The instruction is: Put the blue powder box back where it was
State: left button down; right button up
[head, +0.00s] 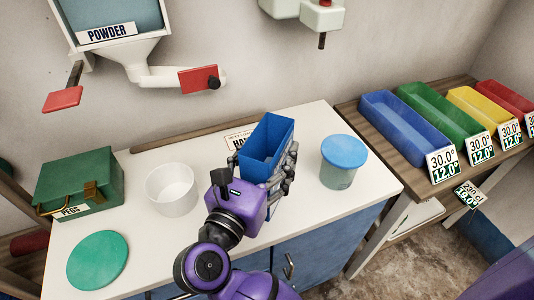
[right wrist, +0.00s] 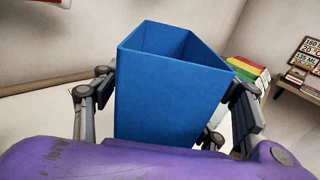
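The blue powder box (head: 262,162) is a tall, open-topped box over the middle of the white counter. It stands about upright, and its open top shows no contents. My right gripper (head: 265,168) has its fingers against both sides of it. The right wrist view shows the blue box (right wrist: 168,98) between the two fingers of my right gripper (right wrist: 170,100), filling the space between them. The box's lower end is hidden by the hand, so I cannot tell whether it touches the counter. My left gripper is not in view.
The white counter (head: 130,225) also bears a green pegs box (head: 78,182), a white bowl (head: 172,190), a green disc (head: 97,260) and a blue-lidded jar (head: 343,160). A powder hopper (head: 135,50) hangs above. Blue, green, yellow and red bins line the right-hand table (head: 375,135).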

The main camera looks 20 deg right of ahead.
jog(key=b+v, duration=0.2)
jog(key=v, duration=0.9)
jog(key=shift+s+b, duration=0.1)
jog(key=shift+b, duration=0.25)
jog(key=shift+s+a+r, duration=0.1)
jog(key=shift+s+a, duration=0.25)
